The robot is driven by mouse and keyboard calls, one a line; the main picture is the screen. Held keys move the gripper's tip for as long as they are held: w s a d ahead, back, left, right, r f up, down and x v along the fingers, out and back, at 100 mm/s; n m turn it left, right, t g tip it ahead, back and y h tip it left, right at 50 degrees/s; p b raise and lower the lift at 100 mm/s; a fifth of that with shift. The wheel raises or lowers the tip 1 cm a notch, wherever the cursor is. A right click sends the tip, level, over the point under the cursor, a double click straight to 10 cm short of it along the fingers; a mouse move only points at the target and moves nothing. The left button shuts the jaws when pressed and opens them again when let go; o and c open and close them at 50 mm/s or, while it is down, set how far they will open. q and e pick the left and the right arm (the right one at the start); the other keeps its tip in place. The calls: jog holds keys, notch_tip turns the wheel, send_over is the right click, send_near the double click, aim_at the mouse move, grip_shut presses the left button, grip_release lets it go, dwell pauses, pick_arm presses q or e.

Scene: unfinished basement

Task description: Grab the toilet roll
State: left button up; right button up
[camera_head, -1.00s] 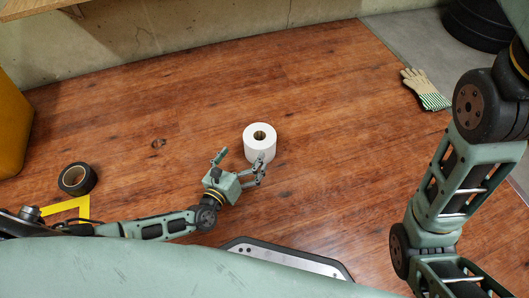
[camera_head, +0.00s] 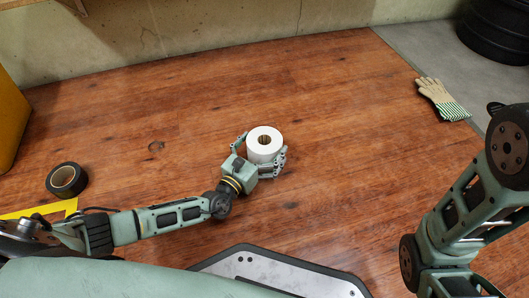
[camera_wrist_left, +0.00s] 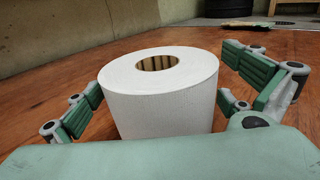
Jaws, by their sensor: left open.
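The white toilet roll (camera_head: 264,146) stands upright on the wooden floor in front of my body. It fills the middle of the left wrist view (camera_wrist_left: 160,100), with its brown core hole facing up. My left gripper (camera_head: 262,155) is open around the roll, with fingers on both sides of it. In the left wrist view a gap shows between the roll and the right finger; the left finger is close to the roll's side, and I cannot tell if it touches. My right arm shows at the right, but its gripper is out of view.
A roll of black tape (camera_head: 67,180) lies at the left near yellow floor tape (camera_head: 40,210). A striped work glove (camera_head: 443,99) lies at the right, with dark tyres (camera_head: 497,30) behind it. The floor beyond the toilet roll is clear.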

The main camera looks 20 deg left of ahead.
pick_arm(q)
jog(key=c, duration=1.1)
jog(key=shift+r, duration=0.15)
